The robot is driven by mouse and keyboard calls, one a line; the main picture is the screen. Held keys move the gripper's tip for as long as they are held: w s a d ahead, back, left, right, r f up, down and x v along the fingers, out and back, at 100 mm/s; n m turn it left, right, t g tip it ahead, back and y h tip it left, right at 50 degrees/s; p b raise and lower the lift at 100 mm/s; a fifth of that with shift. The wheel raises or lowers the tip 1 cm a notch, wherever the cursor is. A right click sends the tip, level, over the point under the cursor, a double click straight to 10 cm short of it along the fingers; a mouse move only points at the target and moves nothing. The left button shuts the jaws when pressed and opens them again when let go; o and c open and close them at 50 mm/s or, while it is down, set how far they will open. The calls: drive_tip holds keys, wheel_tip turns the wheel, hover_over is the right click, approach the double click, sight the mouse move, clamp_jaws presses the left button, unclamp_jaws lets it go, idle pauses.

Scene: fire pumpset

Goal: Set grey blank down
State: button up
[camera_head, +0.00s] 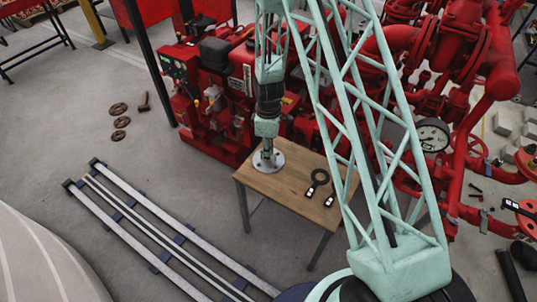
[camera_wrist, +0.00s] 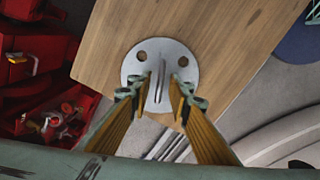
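The grey blank (camera_wrist: 134,67) is a round metal disc with bolt holes and an upright fin in its middle. In the head view the blank (camera_head: 276,165) appears to lie flat on the wooden table (camera_head: 290,187), near its back left corner. My gripper (camera_wrist: 161,84) is right over it, with one finger on each side of the fin. Gaps show between the fingers and the fin, so the gripper looks open around it. In the head view my gripper (camera_head: 267,150) points straight down at the disc. The fingers hide parts of the disc.
On the table to the right lie a dark ring with a handle (camera_head: 319,179) and a small tagged item (camera_head: 331,196). Red pump machinery (camera_head: 215,90) stands close behind the table. Rails (camera_head: 150,225) run along the floor at left. The table's front middle is bare.

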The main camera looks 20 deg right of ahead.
wheel_tip(320, 180, up, 11)
drive_tip(key=p, duration=0.2)
drive_tip(key=shift+r, duration=0.2)
idle(0.4)
idle(0.7)
drive_tip(key=s+r+m+t, duration=0.1)
drive_tip(key=s+r+m, duration=0.4)
drive_tip(key=r, duration=1.2)
drive_tip(key=s+r+m+t, duration=0.1)
drive_tip(key=s+r, duration=0.7)
drive_tip(key=r, duration=0.8)
drive_tip(key=s+r+m, duration=0.2)
drive_tip(key=s+r, duration=0.2)
drive_tip(key=s, duration=0.6)
drive_tip(key=s+r+m+t, duration=0.1)
drive_tip(key=s+r+m, duration=0.1)
drive_tip(key=s+r, duration=0.3)
drive_tip(key=s+r+m+t, duration=0.1)
drive_tip(key=s+r, duration=0.4)
drive_tip(key=s, duration=0.9)
drive_tip(key=shift+s+d+r+m, duration=0.2)
drive_tip(key=shift+s+r+m, duration=0.1)
drive_tip(key=shift+m, duration=0.6)
